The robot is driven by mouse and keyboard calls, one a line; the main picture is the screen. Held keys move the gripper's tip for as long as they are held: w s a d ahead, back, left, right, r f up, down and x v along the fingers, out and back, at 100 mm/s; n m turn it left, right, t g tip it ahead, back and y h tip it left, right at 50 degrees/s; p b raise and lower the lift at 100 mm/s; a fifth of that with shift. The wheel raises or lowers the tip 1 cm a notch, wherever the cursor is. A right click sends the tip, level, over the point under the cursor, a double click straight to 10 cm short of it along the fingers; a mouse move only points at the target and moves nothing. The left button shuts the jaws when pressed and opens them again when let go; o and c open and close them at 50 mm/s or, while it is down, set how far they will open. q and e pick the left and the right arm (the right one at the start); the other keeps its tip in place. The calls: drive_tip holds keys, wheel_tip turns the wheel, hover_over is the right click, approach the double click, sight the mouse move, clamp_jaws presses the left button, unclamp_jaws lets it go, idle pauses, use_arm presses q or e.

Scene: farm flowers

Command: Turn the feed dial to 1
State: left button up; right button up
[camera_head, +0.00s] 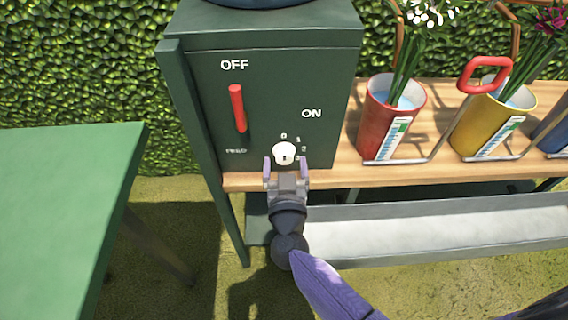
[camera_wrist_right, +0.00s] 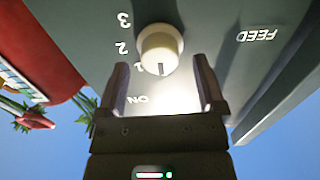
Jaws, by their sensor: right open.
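The feed dial (camera_head: 285,152) is a round cream knob low on the front of a dark green box (camera_head: 280,75). It also shows in the right wrist view (camera_wrist_right: 160,47), with the numbers 1, 2 and 3 beside it. Its dark mark points down in that view, slightly off the 1; glare washes out the panel there. My right gripper (camera_head: 285,165) is open, with its fingers on either side of the dial in the wrist view (camera_wrist_right: 161,65). I cannot tell whether they touch it. My left gripper is not in view.
A red lever (camera_head: 237,108) stands on the panel near OFF. Red (camera_head: 378,135) and yellow (camera_head: 470,132) flower pots in wire holders stand right of the box on a wooden shelf (camera_head: 435,97). A green table (camera_head: 55,200) is at left, a grey trough (camera_head: 420,232) below.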

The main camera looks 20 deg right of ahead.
drive_tip(key=shift+w+d, duration=0.1)
drive_tip(key=shift+w, duration=0.35)
drive_tip(key=c, duration=0.5)
clamp_jaws()
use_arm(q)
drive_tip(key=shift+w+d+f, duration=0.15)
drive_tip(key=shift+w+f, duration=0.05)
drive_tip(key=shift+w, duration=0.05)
